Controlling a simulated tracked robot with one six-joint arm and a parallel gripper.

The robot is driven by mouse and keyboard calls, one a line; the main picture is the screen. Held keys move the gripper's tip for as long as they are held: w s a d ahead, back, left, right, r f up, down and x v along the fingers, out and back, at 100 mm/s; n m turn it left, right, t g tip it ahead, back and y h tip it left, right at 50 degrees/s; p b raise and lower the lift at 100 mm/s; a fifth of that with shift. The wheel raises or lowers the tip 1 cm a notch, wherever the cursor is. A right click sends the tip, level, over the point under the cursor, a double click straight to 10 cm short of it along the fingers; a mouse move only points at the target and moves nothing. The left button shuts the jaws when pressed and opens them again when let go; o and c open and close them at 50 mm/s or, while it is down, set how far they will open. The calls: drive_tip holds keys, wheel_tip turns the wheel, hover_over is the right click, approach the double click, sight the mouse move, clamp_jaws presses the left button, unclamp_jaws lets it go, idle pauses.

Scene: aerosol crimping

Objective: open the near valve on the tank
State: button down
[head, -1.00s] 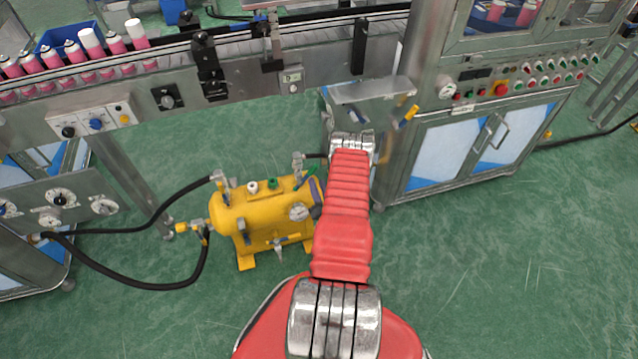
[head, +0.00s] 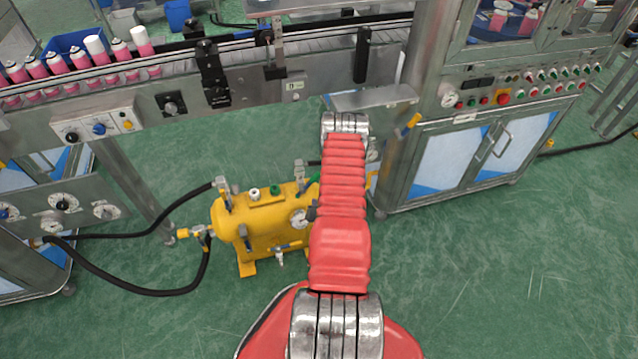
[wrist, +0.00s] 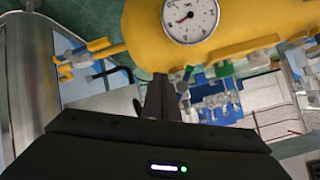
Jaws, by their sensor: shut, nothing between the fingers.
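I cannot tell which is the near valve. In the wrist view, the tank (wrist: 250,25) and gauge (wrist: 189,17) fill the top. My gripper (wrist: 160,92) is shut and empty, its dark fingertips just below the tank's edge in the picture. My arm hides the tank's right end.
Black hoses (head: 130,288) run from the tank's left fittings to the left machine (head: 70,200). A steel cabinet (head: 460,160) stands to the right. The conveyor (head: 250,80) with pink cans crosses behind. The green floor in front of the tank is clear.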

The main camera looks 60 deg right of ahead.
drive_tip(key=w+a+r+n+g+y, duration=0.1)
drive_tip(key=w+a+r, duration=0.1)
drive_tip(key=w+r, duration=0.35)
drive_tip(key=w+a+r+n+g+y, duration=0.1)
drive_tip(key=w+r+n, duration=0.15)
drive_tip(key=r, duration=0.65)
drive_tip(key=w+a+r+n, duration=0.1)
drive_tip(key=w+a+r, duration=0.1)
drive_tip(key=w+r, duration=0.35)
drive_tip(key=a+r+n+y, duration=0.1)
drive_tip(key=a+r+n, duration=0.1)
drive_tip(key=a+r, duration=1)
drive_tip(key=a+r+n+y, duration=0.1)
drive_tip(key=a+r, duration=0.6)
drive_tip(key=r, duration=0.8)
drive_tip(key=s+a+r+n+y, duration=0.1)
drive_tip(key=s+a+r, duration=0.3)
drive_tip(key=s+a, duration=0.3)
drive_tip(key=s+a+r+n+g+y, duration=0.1)
drive_tip(key=s+a+r+n, duration=0.1)
drive_tip(key=s+a+r, duration=0.3)
drive_tip(key=s+a+r+n+y, duration=0.1)
drive_tip(key=s+a+r, duration=0.3)
drive_tip(key=s+a, duration=0.5)
drive_tip(key=shift+s+a+r+n, duration=0.25)
drive_tip(key=shift+s+a+n, duration=0.1)
drive_tip(key=shift+a+n, duration=0.4)
